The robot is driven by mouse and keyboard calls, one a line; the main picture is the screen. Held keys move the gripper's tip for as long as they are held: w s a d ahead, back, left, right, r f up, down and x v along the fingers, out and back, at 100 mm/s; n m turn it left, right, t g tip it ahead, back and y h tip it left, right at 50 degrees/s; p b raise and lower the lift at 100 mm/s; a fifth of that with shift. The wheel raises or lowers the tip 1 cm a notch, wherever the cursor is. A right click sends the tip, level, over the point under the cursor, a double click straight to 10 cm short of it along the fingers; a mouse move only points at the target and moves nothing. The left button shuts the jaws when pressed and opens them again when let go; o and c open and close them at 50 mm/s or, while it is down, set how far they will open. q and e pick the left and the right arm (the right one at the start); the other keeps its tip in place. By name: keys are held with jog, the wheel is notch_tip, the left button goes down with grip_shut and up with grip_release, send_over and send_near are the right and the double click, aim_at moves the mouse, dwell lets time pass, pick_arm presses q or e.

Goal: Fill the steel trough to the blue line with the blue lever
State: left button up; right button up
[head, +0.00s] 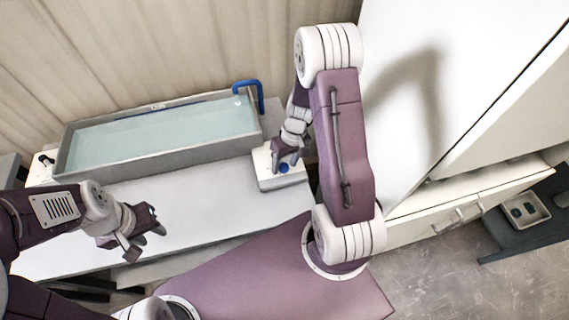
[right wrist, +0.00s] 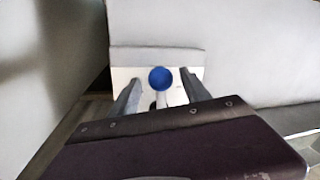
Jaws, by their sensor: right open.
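The steel trough (head: 165,163) stands on the table in the head view, with pale blue-green water (head: 160,133) inside. My left gripper (head: 146,243) is open and empty over the table's front edge.
The white tabletop (head: 195,205) in front of the trough is clear. A tall white cabinet (head: 410,100) stands close on the right. A beige curtain (head: 150,45) hangs behind the trough. A small tray (head: 524,210) sits on a dark surface at far right.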

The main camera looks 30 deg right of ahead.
jog(key=shift+a+f, duration=0.1)
grip_shut()
dwell(1.4)
